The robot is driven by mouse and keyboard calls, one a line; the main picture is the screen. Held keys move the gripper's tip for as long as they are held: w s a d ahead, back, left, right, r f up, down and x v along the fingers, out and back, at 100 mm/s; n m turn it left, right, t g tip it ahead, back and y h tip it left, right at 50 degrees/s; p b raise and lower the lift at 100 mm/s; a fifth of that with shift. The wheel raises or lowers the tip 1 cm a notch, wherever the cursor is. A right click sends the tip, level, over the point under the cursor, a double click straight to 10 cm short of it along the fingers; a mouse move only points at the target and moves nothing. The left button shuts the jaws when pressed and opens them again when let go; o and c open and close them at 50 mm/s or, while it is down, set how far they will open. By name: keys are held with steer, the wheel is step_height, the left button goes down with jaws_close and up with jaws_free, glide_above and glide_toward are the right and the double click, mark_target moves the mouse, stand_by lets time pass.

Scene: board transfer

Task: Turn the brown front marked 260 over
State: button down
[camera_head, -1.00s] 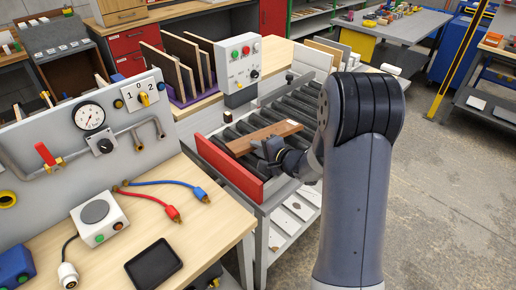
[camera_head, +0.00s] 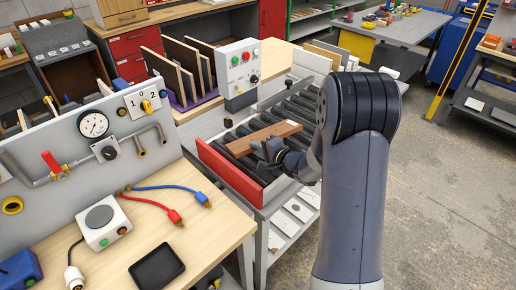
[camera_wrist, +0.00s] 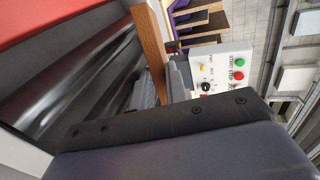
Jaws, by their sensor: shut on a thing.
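The brown front (camera_head: 264,138) is a flat wooden piece over the roller conveyor in the head view. A small light mark shows near its right end; I cannot read it. My gripper (camera_head: 272,151) is shut on its near edge. In the wrist view the brown front (camera_wrist: 149,45) stands out from between the grey fingers (camera_wrist: 162,85) as a narrow strip. The gripper hides part of it. I cannot tell whether it touches the rollers.
The roller conveyor (camera_head: 300,107) has a red end plate (camera_head: 229,173). A control box (camera_head: 239,70) with buttons stands behind it, beside upright boards (camera_head: 183,70) in a rack. A wooden bench (camera_head: 215,225) with cables lies at the left. Floor at the right is clear.

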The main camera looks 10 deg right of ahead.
steer(key=shift+r+p, duration=0.3)
steer(key=shift+r, duration=0.1)
steer(key=shift+t+b, duration=0.3)
steer(key=shift+b, duration=0.35)
step_height(320, 180, up, 3)
steer(key=t+y+b, duration=0.2)
steer(key=b, duration=0.2)
steer(key=shift+r, duration=0.1)
